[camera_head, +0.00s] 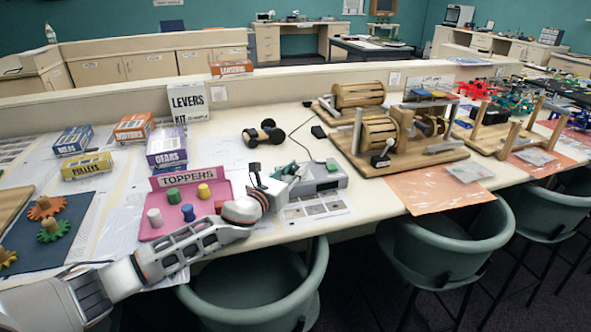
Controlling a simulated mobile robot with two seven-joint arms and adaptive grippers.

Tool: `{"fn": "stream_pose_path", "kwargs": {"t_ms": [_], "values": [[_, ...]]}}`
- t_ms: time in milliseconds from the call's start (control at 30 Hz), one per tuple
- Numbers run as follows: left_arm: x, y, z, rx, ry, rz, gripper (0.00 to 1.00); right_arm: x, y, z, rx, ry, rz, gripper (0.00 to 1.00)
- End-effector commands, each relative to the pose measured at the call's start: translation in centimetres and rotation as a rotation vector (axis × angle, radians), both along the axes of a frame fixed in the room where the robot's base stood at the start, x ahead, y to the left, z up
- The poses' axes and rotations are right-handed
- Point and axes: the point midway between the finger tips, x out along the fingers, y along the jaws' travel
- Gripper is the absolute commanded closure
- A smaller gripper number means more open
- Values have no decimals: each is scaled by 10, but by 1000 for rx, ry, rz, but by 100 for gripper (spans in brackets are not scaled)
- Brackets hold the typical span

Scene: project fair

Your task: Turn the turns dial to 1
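My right gripper is not in view.
A pink TOPPERS tray (151,231) with coloured pegs lies left of my gripper, beside my forearm. A printed sheet (313,208) lies in front of the device. A wooden drum machine (392,165) stands to the right. Green chairs (262,292) line the front edge.

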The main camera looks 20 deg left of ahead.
Motion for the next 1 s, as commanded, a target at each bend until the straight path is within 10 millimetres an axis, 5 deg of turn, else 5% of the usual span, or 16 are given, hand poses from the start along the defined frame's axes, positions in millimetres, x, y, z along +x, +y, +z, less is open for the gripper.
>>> {"fn": "stream_pose_path", "kwargs": {"t_ms": [633,1000], "values": [[0,-3,2,-6,4,302,99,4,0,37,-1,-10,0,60],[0,-3,-1,-4,3,572,99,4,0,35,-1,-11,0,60]]}}
